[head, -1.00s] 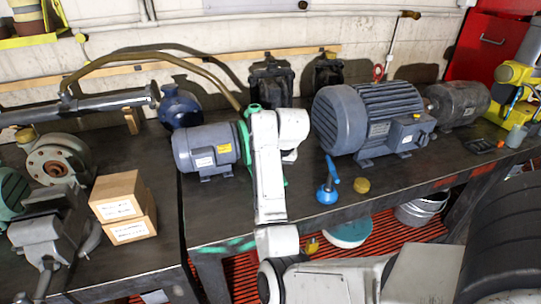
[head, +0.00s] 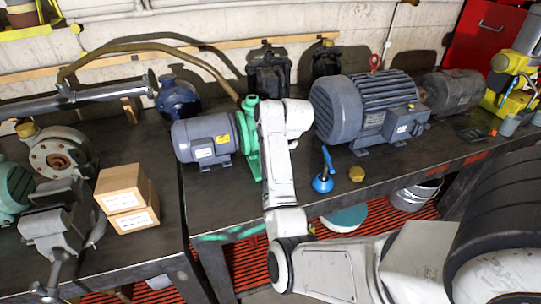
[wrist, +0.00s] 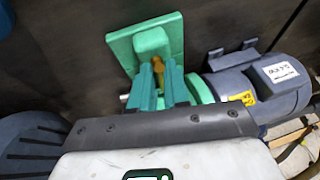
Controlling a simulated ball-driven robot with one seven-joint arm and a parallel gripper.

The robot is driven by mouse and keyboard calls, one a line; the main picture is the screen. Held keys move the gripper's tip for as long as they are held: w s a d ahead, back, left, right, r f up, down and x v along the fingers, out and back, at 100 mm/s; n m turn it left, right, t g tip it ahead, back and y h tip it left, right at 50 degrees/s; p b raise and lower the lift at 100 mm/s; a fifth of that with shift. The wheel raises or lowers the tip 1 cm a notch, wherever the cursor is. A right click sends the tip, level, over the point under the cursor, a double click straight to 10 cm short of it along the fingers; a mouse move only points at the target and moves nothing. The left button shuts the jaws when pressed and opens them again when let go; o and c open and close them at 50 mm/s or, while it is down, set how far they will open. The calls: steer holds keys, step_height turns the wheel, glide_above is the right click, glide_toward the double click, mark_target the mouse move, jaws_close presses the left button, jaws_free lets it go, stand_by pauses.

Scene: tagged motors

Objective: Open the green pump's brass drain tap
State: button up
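The green pump (head: 250,142) stands on the bench, joined to the right end of a small blue-grey motor (head: 205,140). My arm covers its right side in the head view. In the wrist view the green pump (wrist: 152,40) is at the top middle with its flat green base plate. The brass drain tap (wrist: 158,66) is a small yellow-brown piece in front of the pump body. My gripper (wrist: 159,72) has its two teal fingers on either side of the tap. Whether they touch it I cannot tell. In the head view the fingers and the tap are hidden.
A large blue-grey motor (head: 348,112) stands close right of my arm. A blue funnel-like tool (head: 323,182) and a brass cap (head: 356,174) lie near the front edge. Cardboard boxes (head: 127,197) and a vise (head: 55,225) are left. A hose (head: 165,47) arches behind.

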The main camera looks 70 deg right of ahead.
steer(key=o, duration=0.4)
steer(key=shift+p+v, duration=1)
steer(key=shift+v, duration=4.4)
steer(key=shift+w+a, duration=0.1)
steer(key=s+a+f+n+g+b, duration=0.2)
steer(key=a+f+n, duration=0.3)
steer(key=a+f, duration=0.95)
steer(key=s+a+f+n, duration=0.1)
steer(key=s+a+f, duration=0.1)
steer(key=a, duration=0.4)
steer(key=s+a+f+n+g+y+b, duration=0.1)
steer(key=s+a+f+n, duration=0.1)
steer(key=a, duration=0.4)
steer(key=s+a+f+n, duration=0.1)
steer(key=s+a+f, duration=0.2)
steer(key=s+a, duration=0.3)
steer(key=shift+a+f+g+y+b, duration=0.15)
steer(key=shift+f+g+y+b, duration=0.15)
steer(key=shift+f+y, duration=0.1)
